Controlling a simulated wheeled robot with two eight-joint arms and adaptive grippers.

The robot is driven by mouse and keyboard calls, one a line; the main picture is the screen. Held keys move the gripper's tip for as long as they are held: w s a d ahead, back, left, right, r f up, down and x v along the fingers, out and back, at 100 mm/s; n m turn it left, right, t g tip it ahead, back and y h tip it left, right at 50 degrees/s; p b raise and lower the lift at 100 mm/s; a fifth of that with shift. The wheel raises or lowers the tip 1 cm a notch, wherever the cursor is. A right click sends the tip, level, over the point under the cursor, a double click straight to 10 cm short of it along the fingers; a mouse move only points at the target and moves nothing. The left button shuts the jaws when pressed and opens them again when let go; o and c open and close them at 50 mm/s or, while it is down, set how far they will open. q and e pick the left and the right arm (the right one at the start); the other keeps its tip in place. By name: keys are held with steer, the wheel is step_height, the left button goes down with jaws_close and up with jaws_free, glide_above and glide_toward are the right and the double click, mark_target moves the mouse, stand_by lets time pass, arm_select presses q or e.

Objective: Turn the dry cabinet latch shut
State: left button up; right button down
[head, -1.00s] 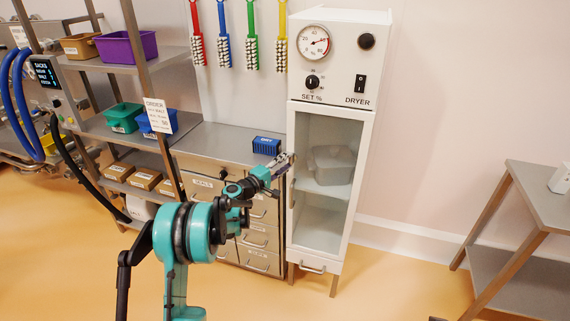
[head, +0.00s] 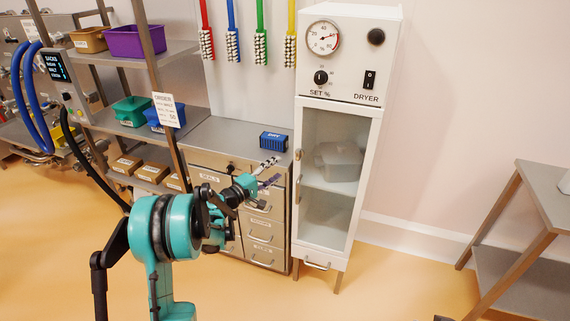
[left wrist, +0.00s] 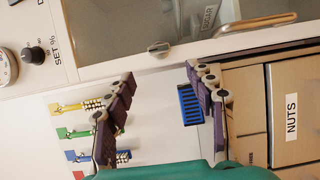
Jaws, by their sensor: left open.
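The dry cabinet (head: 378,130) is white, with a glass door that looks closed. Its small grey latch (left wrist: 158,48) shows in the left wrist view on the door's edge, ahead of the gap between my fingers. In the head view the latch is too small to make out clearly. My left gripper (head: 272,171) is open and empty, just left of the cabinet's door edge and apart from it. Its spread fingers (left wrist: 160,100) also show in the left wrist view, touching nothing that I can see. My right gripper is out of view.
A door handle (left wrist: 250,25) lies near the latch. Coloured brushes (head: 260,48) hang on the wall. A metal table (head: 545,190) stands at the right.

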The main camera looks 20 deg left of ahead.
arm_select(q)
steer(key=v, duration=0.2)
steer(key=shift+s+a, duration=0.15)
steer(key=shift+s, duration=0.2)
steer(key=s+d+r+m+g+y, duration=0.25)
steer(key=s+d+m+g, duration=0.45)
steer(key=s+d, duration=0.8)
steer(key=s+a+f+m+g+y, duration=0.1)
steer(key=s+f+m+y, duration=0.1)
steer(key=s, duration=0.8)
steer(key=s+a+f+m+g+y, duration=0.1)
steer(key=s+f+m+y, duration=0.2)
steer(key=s, duration=0.8)
steer(key=shift+a+m, duration=0.25)
steer(key=shift+m, duration=0.35)
steer(key=shift+s, duration=0.1)
